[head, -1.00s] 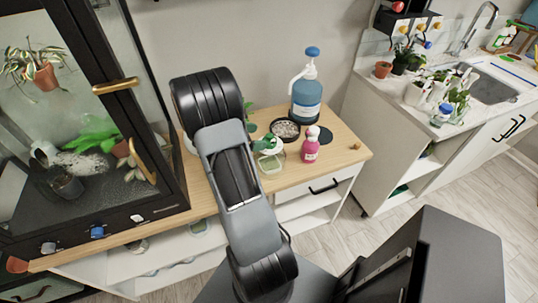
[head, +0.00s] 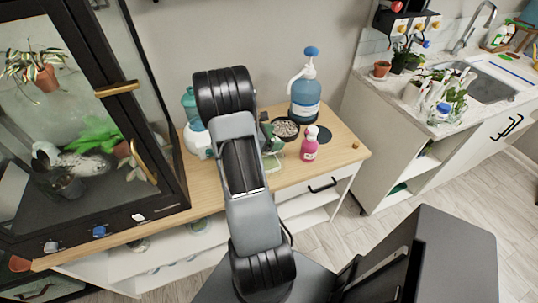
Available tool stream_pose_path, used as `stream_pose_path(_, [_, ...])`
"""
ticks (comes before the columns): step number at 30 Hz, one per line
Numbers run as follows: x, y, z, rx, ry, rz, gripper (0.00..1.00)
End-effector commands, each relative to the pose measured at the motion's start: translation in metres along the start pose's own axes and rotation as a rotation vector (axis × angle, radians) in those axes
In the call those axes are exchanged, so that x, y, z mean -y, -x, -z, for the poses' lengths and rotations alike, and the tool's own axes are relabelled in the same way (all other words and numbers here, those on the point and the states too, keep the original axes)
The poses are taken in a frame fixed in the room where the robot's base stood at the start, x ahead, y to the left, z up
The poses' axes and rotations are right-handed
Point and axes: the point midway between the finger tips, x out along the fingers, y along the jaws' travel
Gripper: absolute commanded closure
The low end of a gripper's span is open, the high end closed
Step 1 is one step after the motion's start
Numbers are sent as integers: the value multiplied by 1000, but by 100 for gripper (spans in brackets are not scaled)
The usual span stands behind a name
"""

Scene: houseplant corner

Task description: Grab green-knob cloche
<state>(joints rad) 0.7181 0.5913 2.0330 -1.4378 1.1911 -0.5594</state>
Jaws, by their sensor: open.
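The cloche is mostly hidden behind my arm on the wooden cabinet top. A clear glass edge (head: 272,162) beside the arm may be part of it. A dark green shape (head: 268,134) shows just above that edge; I cannot tell whether it is the knob. My gripper is not visible; my arm's upper links cover the middle of the cabinet top, so its distance to the cloche cannot be told.
A pink bottle (head: 309,147), a dish of pebbles (head: 286,128), a dark round mat (head: 321,133) and a blue pump bottle (head: 305,97) stand right of my arm. A white-and-teal device (head: 196,139) stands left. A glass cabinet (head: 160,207) bounds the left side.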

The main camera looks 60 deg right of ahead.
Motion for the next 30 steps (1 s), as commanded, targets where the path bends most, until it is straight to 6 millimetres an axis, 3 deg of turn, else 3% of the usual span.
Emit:
stream_pose_path(2, [0, 0, 0, 0, 0, 0, 16])
stream_pose_path(27, [0, 0, 0, 0, 0, 0, 97])
stream_pose_path(30, [0, 1, 0, 0, 0, 0, 100])
